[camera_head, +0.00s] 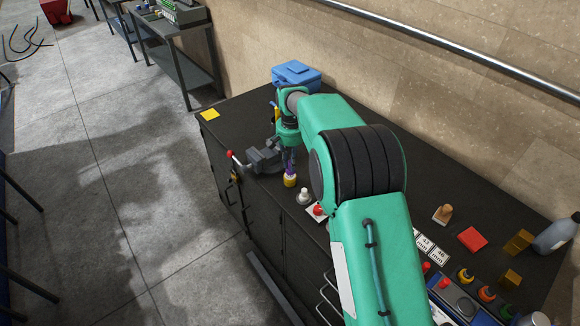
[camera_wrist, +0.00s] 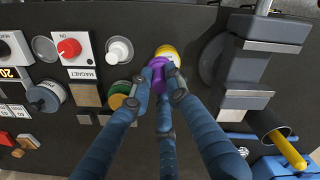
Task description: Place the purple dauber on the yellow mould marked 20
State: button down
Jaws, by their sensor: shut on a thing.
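My gripper (camera_wrist: 160,90) has dark blue fingers closed around the purple dauber (camera_wrist: 158,66) in the wrist view. In the head view, the fingers (camera_head: 288,157) point down and the dauber (camera_head: 290,171) shows small below them. A yellow round piece (camera_wrist: 167,51), likely the mould, sits right under the dauber's far side. It also shows in the head view (camera_head: 290,181), standing on the dark bench top. The dauber overlaps the yellow piece in both views. I cannot tell whether they touch, and no number on the yellow piece is readable.
A grey vise (camera_head: 265,158) stands close beside the yellow piece. A white round knob (camera_head: 304,196) and a red-knobbed magnet switch (camera_wrist: 70,48) sit on its other side. A blue box (camera_head: 297,75) stands at the back.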

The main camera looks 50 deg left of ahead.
jog(key=shift+w+a, duration=0.45)
jog(key=shift+a, duration=0.3)
jog(key=shift+f, duration=0.15)
jog(key=shift+f, duration=1.65)
jog(key=shift+f, duration=0.15)
jog(key=c, duration=1.7)
grip_release()
jog(key=shift+o, duration=0.2)
notch_tip(320, 180, up, 12)
